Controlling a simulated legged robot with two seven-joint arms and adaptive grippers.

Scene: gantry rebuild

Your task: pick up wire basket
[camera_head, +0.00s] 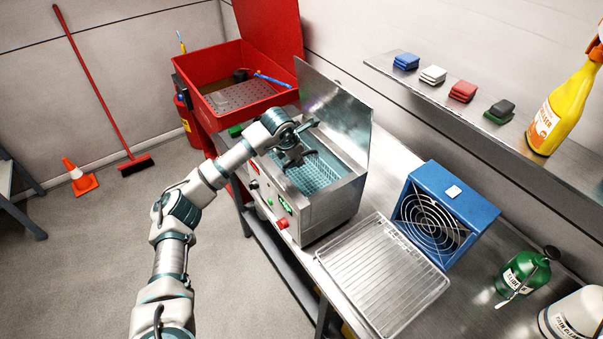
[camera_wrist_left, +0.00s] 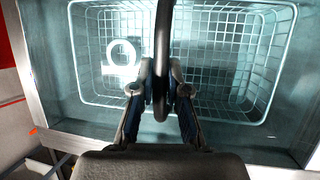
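The wire basket (camera_wrist_left: 215,108) sits inside the open tank of the steel washer (camera_head: 331,205), its mesh showing pale through bluish liquid. A light ring-shaped part (camera_wrist_left: 122,56) lies in it at the left in the left wrist view. In the head view the basket (camera_head: 316,172) is partly hidden by my left gripper (camera_head: 300,158). A dark handle bar (camera_wrist_left: 163,35) runs over the basket's middle. In the wrist view my left gripper (camera_wrist_left: 162,88) has its fingers close against both sides of this bar, apparently shut on it. My right gripper is out of view.
The washer's raised lid (camera_head: 338,108) stands behind the tank. A wire drain tray (camera_head: 385,275) and a blue fan unit (camera_head: 445,212) are to the right. A red open bin (camera_head: 235,88) is at the left. A shelf (camera_head: 445,95) holds sponges and a yellow bottle (camera_head: 563,110).

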